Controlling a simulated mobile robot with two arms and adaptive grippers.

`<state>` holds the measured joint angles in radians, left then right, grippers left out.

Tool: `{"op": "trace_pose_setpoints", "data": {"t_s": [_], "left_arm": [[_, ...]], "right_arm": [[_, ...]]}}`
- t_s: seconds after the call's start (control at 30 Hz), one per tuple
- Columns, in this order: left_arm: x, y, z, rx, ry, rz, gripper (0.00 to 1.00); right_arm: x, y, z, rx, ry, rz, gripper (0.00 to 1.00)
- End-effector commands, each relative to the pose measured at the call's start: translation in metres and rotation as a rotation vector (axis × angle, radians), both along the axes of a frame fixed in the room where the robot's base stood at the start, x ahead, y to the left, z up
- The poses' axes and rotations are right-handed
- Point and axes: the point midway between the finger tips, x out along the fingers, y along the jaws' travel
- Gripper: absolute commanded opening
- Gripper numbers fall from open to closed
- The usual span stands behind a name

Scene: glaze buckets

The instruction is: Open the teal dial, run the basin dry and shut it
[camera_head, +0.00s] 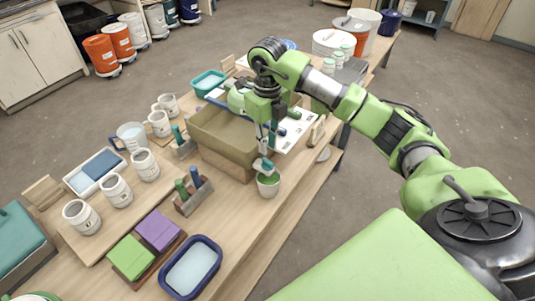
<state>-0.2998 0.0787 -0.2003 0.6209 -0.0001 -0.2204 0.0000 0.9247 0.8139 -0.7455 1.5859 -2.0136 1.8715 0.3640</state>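The basin (222,134) is a khaki open-topped box on a wooden stand in the middle of the table. A small teal piece (262,166), which looks like the dial, is low at its near right corner. My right gripper (267,148) points down at this corner, right above the teal piece. Its fingers are small and partly overlap the piece, so I cannot tell whether they touch or grip it. A pale cup (268,187) with green inside stands directly below. The basin's floor and any liquid level are hidden. My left gripper is not in view.
A holder (194,199) with green and blue handles stands in front of the basin. Several white mugs (117,190) stand left. Green (130,257) and purple (158,230) blocks and a navy tray (201,240) are nearer. Buckets (327,42) stand at the far end.

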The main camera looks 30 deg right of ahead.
Motion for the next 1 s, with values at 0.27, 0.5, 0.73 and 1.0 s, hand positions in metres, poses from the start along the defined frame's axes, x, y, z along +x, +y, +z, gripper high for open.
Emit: {"op": "trace_pose_setpoints", "data": {"t_s": [0.27,0.5,0.73,1.0], "left_arm": [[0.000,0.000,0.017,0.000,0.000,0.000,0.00],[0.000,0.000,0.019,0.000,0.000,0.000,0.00],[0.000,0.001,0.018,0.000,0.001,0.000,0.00],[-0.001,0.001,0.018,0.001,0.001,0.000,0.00]], "right_arm": [[-0.001,0.001,-0.046,0.002,0.002,-0.001,0.15],[0.000,0.000,-0.061,0.000,0.000,0.000,0.15],[0.000,0.000,-0.062,0.000,0.000,0.000,0.15],[0.000,0.000,-0.061,0.000,0.000,-0.001,0.00]]}}
